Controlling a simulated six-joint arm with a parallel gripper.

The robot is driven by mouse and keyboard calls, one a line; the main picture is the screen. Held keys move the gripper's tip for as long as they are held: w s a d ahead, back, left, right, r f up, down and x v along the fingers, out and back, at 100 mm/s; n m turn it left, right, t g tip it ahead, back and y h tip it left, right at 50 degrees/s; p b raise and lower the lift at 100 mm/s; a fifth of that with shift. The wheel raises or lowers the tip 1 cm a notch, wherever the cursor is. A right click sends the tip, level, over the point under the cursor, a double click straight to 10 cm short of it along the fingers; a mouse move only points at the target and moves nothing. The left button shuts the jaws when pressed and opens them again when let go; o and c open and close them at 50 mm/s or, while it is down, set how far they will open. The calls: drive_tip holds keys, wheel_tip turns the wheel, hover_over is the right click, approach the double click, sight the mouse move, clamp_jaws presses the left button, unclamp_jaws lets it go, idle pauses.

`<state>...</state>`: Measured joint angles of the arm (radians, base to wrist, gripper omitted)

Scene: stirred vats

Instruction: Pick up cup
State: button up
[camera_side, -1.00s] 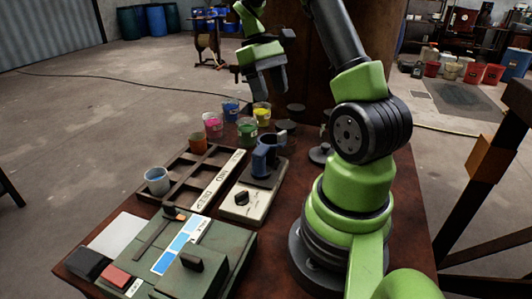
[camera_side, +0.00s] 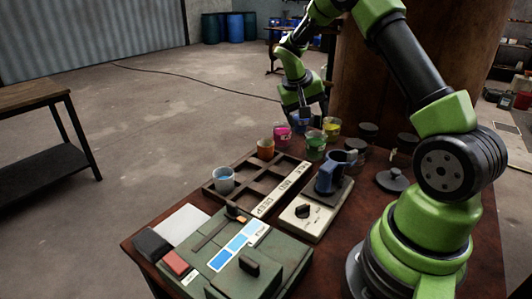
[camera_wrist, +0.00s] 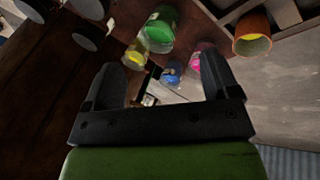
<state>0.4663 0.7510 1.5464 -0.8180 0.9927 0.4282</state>
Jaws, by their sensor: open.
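Several cups of colour stand at the back of the table: pink (camera_side: 282,133), green (camera_side: 315,147), yellow (camera_side: 331,126) and blue (camera_side: 300,122). An orange cup (camera_side: 265,148) stands at the tray's back corner, and a pale cup with blue contents (camera_side: 224,181) at its left side. My gripper (camera_side: 304,108) is open above the back cups. In the wrist view, the blue cup (camera_wrist: 171,73) shows between my open fingers (camera_wrist: 160,68), with green (camera_wrist: 159,32), yellow (camera_wrist: 135,55) and pink (camera_wrist: 203,52) nearby. The side view partly hides the blue cup behind my gripper.
A compartment tray (camera_side: 245,192) and a stirrer base (camera_side: 304,221) with a dark blue vessel (camera_side: 328,178) stand mid-table. A green box (camera_side: 240,262) is in front. Dark lids (camera_side: 392,181) lie at the right.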

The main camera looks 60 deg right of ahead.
sight(265, 144)
drive_tip(key=w+a+f+t, duration=0.1)
drive_tip(key=w+f, duration=0.1)
drive_tip(key=w, duration=0.1)
drive_tip(key=w+a+f+m+t, duration=0.1)
drive_tip(key=w+f+t, duration=0.1)
drive_tip(key=w, duration=0.2)
drive_tip(key=w+a+f+m+t, duration=0.1)
drive_tip(key=w+a+f, duration=0.1)
drive_tip(key=w, duration=0.1)
drive_tip(key=shift+w+f+t, duration=0.15)
drive_tip(key=shift+f+t, duration=0.2)
drive_tip(key=shift+t, duration=0.05)
drive_tip(key=x, duration=0.5)
drive_tip(key=shift+s+d+f, duration=0.15)
drive_tip(key=shift+s+f, duration=0.1)
drive_tip(key=shift+f, duration=0.1)
drive_tip(key=c, duration=1)
